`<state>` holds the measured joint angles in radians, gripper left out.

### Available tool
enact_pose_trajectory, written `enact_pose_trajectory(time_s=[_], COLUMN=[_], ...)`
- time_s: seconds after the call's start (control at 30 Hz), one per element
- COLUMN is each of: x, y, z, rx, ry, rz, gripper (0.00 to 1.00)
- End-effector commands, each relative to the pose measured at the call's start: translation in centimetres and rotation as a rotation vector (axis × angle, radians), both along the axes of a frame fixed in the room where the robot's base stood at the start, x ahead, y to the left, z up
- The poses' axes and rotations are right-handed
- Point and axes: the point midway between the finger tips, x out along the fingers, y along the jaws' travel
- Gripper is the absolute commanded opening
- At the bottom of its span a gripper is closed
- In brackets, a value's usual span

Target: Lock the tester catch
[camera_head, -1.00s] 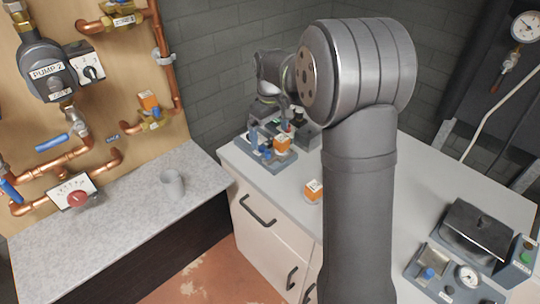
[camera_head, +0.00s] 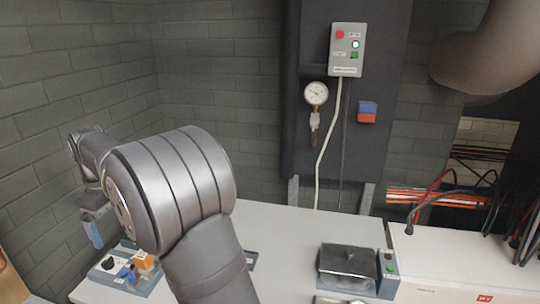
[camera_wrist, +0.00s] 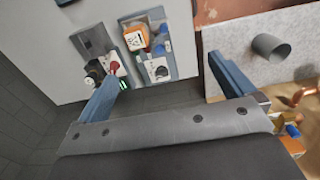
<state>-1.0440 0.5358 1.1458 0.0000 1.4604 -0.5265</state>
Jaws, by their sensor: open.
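The tester, a grey box with a black lid (camera_head: 347,262), stands on the right part of the white bench in the head view. Its side block (camera_head: 388,272) carries a green button. The lid looks down; its catch is too small to make out. The front panel is cut off by the picture's lower edge. My gripper (camera_head: 95,228) is at the far left of the bench, well away from the tester. In the wrist view my gripper (camera_wrist: 162,68) has its two blue fingers wide apart with nothing between them. The tester is not clearly visible there.
A tray with an orange-capped valve (camera_head: 143,262) stands below my gripper; it also shows in the wrist view (camera_wrist: 150,50). A grey cup (camera_wrist: 271,46) stands on the other worktop. A white unit (camera_head: 450,262) with cables adjoins the tester. The bench (camera_head: 290,232) between is mostly clear.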

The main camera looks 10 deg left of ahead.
Motion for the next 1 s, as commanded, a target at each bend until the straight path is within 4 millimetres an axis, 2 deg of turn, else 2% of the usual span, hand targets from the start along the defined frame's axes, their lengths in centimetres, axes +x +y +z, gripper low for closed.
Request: enact_pose_trajectory(time_s=[0.03,0.07,0.33,0.43,0.5,0.6,0.73,0.9,1.0], x=[0.0,0.0,-0.2,-1.0,-2.2,-4.3,-6.9,-10.2,-12.4], y=[0.0,0.0,0.0,-0.1,-0.4,-1.2,-2.4,-2.8,-2.3], z=[0.0,0.0,-0.3,-2.1,-4.4,-8.4,-12.6,-16.0,-17.2], rx=[0.0,0.0,-0.01,-0.075,-0.168,-0.349,-0.597,-0.876,-1.01], ry=[0.0,0.0,-0.003,-0.026,-0.065,-0.158,-0.324,-0.588,-0.764], rz=[0.0,0.0,0.006,0.044,0.101,0.223,0.417,0.69,0.854], gripper=[0.88,0.82,0.29,0.1,0.0,0.0,0.0,0.0,0.0])
